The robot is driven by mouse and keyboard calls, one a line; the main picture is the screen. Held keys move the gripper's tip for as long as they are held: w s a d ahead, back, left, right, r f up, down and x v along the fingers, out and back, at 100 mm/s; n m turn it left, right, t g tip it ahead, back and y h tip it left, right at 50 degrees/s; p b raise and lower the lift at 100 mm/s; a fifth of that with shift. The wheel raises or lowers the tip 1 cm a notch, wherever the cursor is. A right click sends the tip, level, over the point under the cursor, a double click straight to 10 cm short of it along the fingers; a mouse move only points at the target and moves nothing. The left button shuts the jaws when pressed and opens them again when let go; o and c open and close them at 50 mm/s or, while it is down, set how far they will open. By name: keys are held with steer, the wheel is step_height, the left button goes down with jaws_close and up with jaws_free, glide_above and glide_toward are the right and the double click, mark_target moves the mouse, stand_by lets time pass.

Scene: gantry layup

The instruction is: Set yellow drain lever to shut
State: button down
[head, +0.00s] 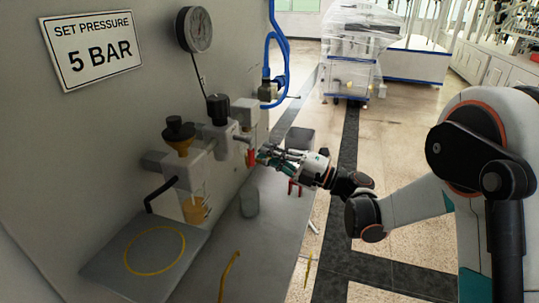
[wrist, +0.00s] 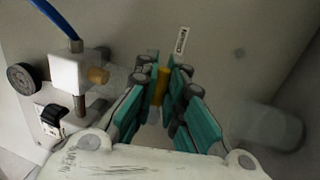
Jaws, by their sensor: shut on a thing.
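In the wrist view the yellow drain lever (wrist: 163,84) stands between the teal fingers of my gripper (wrist: 162,92), which are shut on it. The lever points along the fingers, and a small white label (wrist: 181,40) is on the grey panel just beyond it. In the head view my gripper (head: 263,155) is at the row of fittings on the panel, beside a red part (head: 250,157). The lever cannot be made out there; the fingers seem to hide it.
A grey cup (head: 249,200) stands on the ledge below. Blue hoses (head: 275,60) hang behind.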

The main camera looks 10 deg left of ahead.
steer(key=c, duration=1.7)
jaws_free()
steer(key=shift+d, duration=0.1)
steer(key=shift+d, duration=0.1)
steer(key=v, duration=1.2)
